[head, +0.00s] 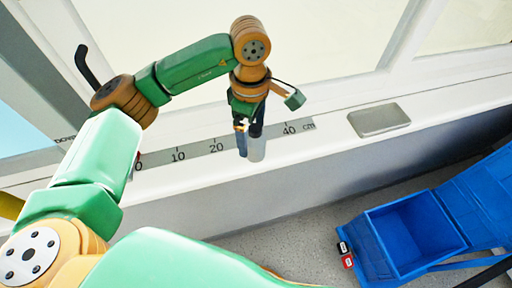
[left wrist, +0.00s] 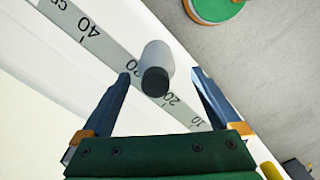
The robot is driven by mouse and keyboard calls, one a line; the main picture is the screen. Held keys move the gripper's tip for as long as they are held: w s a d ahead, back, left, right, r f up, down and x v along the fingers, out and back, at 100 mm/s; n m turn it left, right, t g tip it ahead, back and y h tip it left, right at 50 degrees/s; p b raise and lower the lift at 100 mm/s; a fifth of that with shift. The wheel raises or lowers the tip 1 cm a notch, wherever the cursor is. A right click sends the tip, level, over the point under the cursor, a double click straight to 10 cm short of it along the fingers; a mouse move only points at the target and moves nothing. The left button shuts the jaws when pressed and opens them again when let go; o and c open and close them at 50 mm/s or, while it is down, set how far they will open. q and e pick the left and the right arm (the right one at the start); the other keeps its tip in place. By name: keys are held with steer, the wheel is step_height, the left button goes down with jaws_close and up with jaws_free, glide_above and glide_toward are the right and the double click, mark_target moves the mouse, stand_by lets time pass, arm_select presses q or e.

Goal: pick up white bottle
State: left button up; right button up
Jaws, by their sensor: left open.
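The white bottle (left wrist: 156,55) stands upright on the white ledge, with its dark cap (left wrist: 155,82) towards the left wrist camera. In the head view the bottle (head: 256,149) shows as a pale cylinder, its upper part hidden by my left gripper (head: 249,135). In the left wrist view my left gripper (left wrist: 160,77) is open, its two blue fingers spread with the bottle between their tips in the picture. A gap shows on each side of the bottle, so I see no grip on it. My right gripper is not in view.
A ruler strip marked in cm (head: 195,151) runs along the white ledge (head: 330,143) beneath the bottle. A flat grey plate (head: 379,120) lies on the ledge to the right. A blue bin (head: 415,237) stands lower right, beside small black and red items (head: 346,256). Window panes rise behind.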

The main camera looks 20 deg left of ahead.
mark_target(254, 146)
arm_select(q)
steer(key=f+p, duration=0.1)
steer(key=f, duration=0.1)
steer(key=f+p, duration=0.1)
steer(key=f, duration=0.2)
steer(key=shift+w+d+f, duration=0.1)
steer(key=shift+d+f, duration=0.1)
steer(key=shift+w+f, duration=0.1)
steer(key=shift+f, duration=0.3)
steer(key=shift+r, duration=0.1)
steer(key=c, duration=1.5)
